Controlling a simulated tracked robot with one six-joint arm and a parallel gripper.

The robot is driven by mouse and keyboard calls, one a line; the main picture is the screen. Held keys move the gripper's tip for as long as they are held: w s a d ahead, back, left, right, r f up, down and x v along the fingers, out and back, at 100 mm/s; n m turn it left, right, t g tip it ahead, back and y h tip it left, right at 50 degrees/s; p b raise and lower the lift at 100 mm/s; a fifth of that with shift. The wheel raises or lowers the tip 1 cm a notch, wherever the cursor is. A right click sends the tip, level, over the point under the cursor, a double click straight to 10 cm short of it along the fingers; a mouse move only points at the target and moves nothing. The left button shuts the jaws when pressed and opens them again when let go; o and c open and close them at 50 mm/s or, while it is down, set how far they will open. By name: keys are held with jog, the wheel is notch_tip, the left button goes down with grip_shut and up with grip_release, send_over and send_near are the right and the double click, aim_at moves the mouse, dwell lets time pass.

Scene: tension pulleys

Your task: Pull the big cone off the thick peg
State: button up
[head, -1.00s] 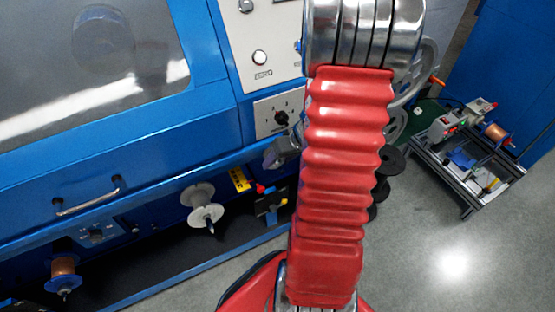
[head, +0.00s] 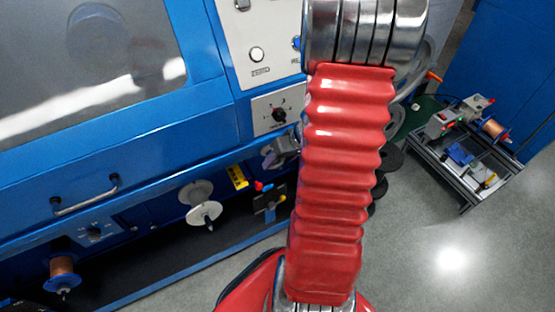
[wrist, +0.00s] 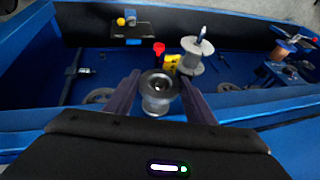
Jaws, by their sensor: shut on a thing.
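A grey, shiny, round-stepped cone (wrist: 157,92) sits between the two dark fingers of my gripper (wrist: 153,85) in the wrist view. The fingers are shut on its sides. Its round end with a dark centre faces up in the picture. I cannot make out the thick peg, and I cannot tell whether the cone is still around it. In the head view my red and silver arm covers much of the middle, and the cone cannot be told clearly there.
A pale spool (head: 199,205) hangs on the blue machine (head: 150,150); it also shows in the wrist view (wrist: 191,55). A copper spool (head: 62,270) is at lower left. A red knob (wrist: 158,48) is near the cone. A wheeled cart (head: 465,150) stands at right on open grey floor.

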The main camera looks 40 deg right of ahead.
jog(key=shift+s+a, duration=0.15)
jog(key=shift+s, duration=0.45)
dwell(0.6)
jog(key=shift+s+a, duration=0.25)
jog(key=shift+s, duration=0.5)
jog(key=shift+s+a, duration=0.2)
jog(key=shift+s, duration=0.55)
jog(key=shift+s, duration=0.1)
jog(key=shift+s+a, duration=0.3)
jog(key=shift+s, duration=0.65)
jog(key=shift+s+a, duration=0.25)
jog(key=shift+s, duration=0.65)
